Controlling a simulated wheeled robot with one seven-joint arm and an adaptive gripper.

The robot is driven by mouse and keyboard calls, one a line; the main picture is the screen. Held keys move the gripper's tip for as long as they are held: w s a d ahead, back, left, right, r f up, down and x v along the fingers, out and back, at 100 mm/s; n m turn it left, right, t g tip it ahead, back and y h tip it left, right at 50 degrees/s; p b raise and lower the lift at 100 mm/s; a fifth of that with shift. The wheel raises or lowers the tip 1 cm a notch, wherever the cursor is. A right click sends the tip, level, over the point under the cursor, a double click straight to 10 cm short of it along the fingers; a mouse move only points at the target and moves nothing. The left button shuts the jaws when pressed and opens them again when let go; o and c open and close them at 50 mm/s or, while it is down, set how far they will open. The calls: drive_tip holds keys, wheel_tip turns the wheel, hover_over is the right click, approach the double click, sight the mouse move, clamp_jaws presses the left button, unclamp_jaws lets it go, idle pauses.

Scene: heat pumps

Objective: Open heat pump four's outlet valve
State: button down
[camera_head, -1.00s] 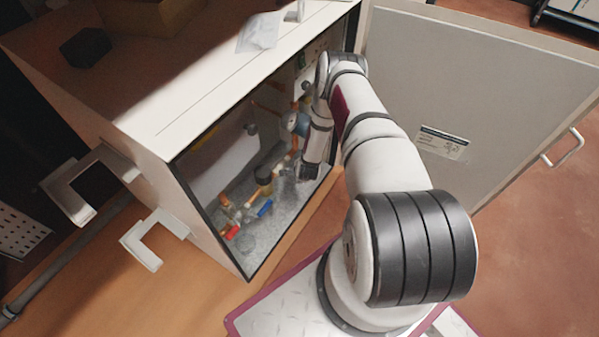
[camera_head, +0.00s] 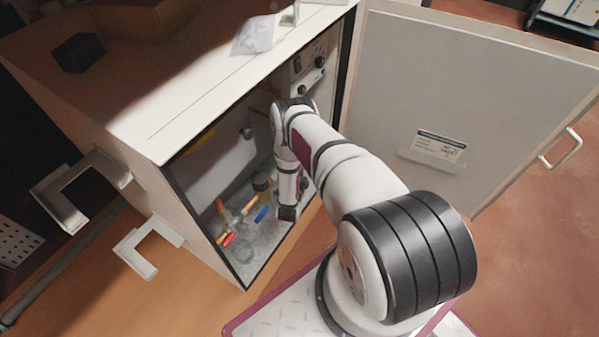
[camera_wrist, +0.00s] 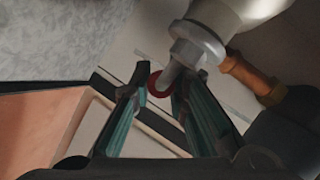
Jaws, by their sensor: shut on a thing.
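The heat pump cabinet (camera_head: 205,257) stands open, and my arm reaches in through its front. Inside, a red valve handle (camera_head: 229,239) and a blue valve handle (camera_head: 262,214) sit low on copper pipework. My gripper (camera_wrist: 163,80) points at a pale metal fitting (camera_wrist: 186,53) in the wrist view. Its two teal fingers are on either side of a small part with a red rim (camera_wrist: 158,86), and it is shut on that part. Whether this is the outlet valve's handle, I cannot tell. In the head view my wrist hides the gripper's fingertips. No number four is readable.
The open door (camera_head: 470,105) stands to the right of my arm. A copper pipe (camera_wrist: 247,75) and a dark rounded body (camera_wrist: 285,130) lie close right of the fingers. Knobs (camera_head: 320,62) sit on the upper inner panel. Bracket handles (camera_head: 75,195) stick out at left.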

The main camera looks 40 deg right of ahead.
drive_tip(key=shift+r+t+h, duration=0.3)
drive_tip(key=shift+w+r, duration=0.1)
drive_tip(key=c, duration=1.5)
unclamp_jaws()
drive_tip(key=shift+c, duration=0.2)
